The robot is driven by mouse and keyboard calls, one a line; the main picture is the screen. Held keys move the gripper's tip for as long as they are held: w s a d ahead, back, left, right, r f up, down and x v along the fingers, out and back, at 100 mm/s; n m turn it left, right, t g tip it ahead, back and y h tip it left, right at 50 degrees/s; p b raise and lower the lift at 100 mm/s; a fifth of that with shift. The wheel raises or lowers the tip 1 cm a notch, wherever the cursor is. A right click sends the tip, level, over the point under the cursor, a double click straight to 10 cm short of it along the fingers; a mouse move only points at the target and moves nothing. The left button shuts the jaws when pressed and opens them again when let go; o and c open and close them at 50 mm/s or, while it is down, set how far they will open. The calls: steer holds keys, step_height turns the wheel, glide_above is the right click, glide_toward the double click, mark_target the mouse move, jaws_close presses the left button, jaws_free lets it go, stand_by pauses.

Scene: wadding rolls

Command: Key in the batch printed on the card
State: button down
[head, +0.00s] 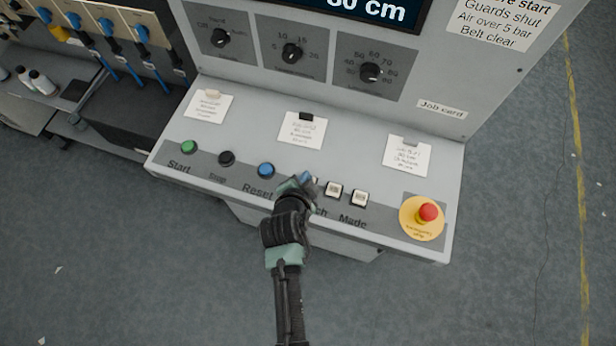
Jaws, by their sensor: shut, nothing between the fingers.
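My gripper (296,183) is shut and empty. It is over the panel's front row, at the left end of the white square keys, and partly hides the label there, of which "ch" shows. Two white keys (333,190) and (359,198) show to its right, above the label "Made". Three paper cards are on the sloped panel: left card (209,108), middle card (302,131), right card (407,158). Their print is too small to read surely. A "Job card" label (441,109) is above the right card. The display (375,10) reads "80 cm", cut off at the top.
Green Start (189,147), black Stop (227,158) and blue Reset (266,170) buttons are left of my gripper. A red emergency stop (428,212) is at the right end. Three rotary knobs are above, including the right one (369,72).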

step_height(320, 180, up, 5)
steer(key=p, duration=0.4)
steer(key=shift+r, duration=0.1)
steer(key=shift+w, duration=0.1)
stand_by(1.0)
